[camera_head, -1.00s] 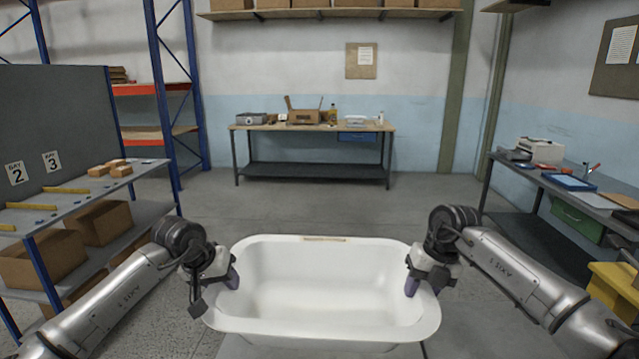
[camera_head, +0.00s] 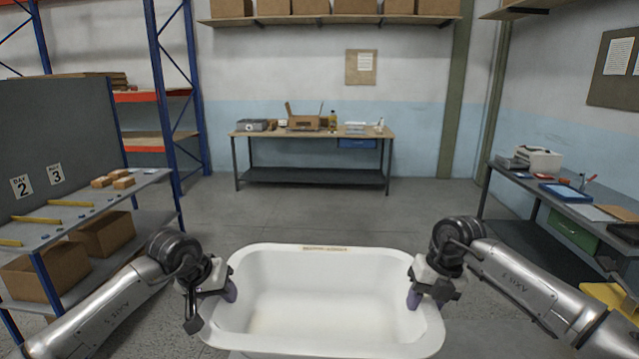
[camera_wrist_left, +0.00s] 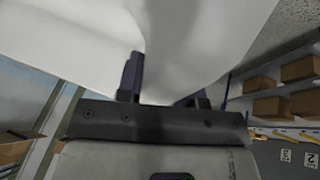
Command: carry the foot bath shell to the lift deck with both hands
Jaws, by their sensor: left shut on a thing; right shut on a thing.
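The foot bath shell (camera_head: 325,299) is a white open tub with a rounded rim, low in the middle of the head view, its near edge cut off by the frame. My left gripper (camera_head: 228,291) is shut on its left rim. My right gripper (camera_head: 414,297) is shut on its right rim. In the left wrist view the white shell (camera_wrist_left: 200,40) fills the top, with the left gripper's dark fingers (camera_wrist_left: 160,85) at its edge. I cannot make out the lift deck for certain in these frames.
A shelf rack (camera_head: 85,222) with boxes stands at the left. A workbench (camera_head: 310,132) with tools stands by the back wall, and another bench (camera_head: 560,205) stands at the right. Open grey floor (camera_head: 300,215) lies between the shell and the back bench.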

